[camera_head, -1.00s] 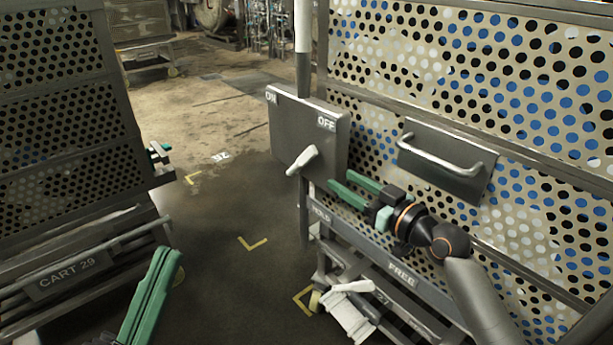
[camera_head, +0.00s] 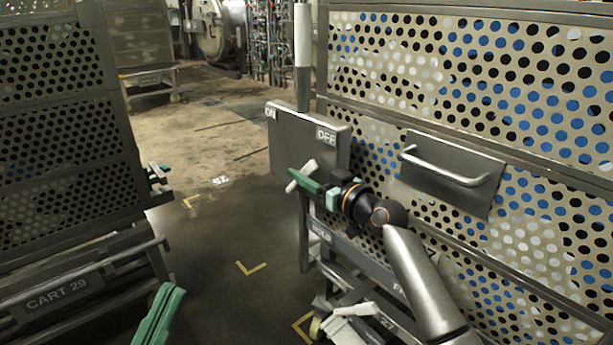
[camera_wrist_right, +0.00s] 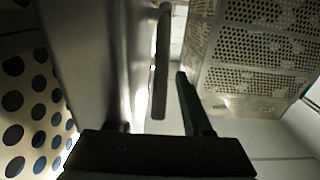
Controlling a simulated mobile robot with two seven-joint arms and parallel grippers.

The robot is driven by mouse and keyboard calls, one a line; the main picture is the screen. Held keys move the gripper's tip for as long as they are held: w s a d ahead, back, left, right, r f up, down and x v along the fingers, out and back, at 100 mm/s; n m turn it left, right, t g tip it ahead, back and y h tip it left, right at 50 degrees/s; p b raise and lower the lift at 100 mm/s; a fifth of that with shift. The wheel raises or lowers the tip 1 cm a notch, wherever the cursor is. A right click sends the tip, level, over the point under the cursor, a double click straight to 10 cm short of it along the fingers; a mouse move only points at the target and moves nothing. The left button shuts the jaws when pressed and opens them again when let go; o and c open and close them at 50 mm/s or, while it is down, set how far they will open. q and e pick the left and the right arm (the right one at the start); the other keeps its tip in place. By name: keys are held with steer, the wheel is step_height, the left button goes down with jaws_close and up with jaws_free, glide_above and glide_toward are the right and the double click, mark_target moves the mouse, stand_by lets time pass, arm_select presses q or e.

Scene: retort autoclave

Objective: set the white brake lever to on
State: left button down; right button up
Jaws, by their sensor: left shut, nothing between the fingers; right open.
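The white brake lever (camera_head: 308,167) sits on a grey plate (camera_head: 288,136) marked ON at its left and OFF at its right. The lever slants down to the left from its pivot. My right gripper (camera_head: 297,178) is open at the lever, its green fingers overlapping the lever in the head view. I cannot tell whether they touch it. In the right wrist view one green finger (camera_wrist_right: 192,105) shows beside a long grey bar that I cannot identify for sure. My left gripper (camera_head: 163,312) is shut and empty at the bottom left, away from the lever.
A perforated cart (camera_head: 430,75) with a grab handle (camera_head: 445,168) stands on the right, close to my right arm. A rail marked HOLD and a white fitting (camera_head: 350,325) are below. Cart 29 (camera_head: 65,285) stands at left. Floor between is clear.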

steer(key=shift+c, duration=0.3)
jaws_close()
stand_by(1.2)
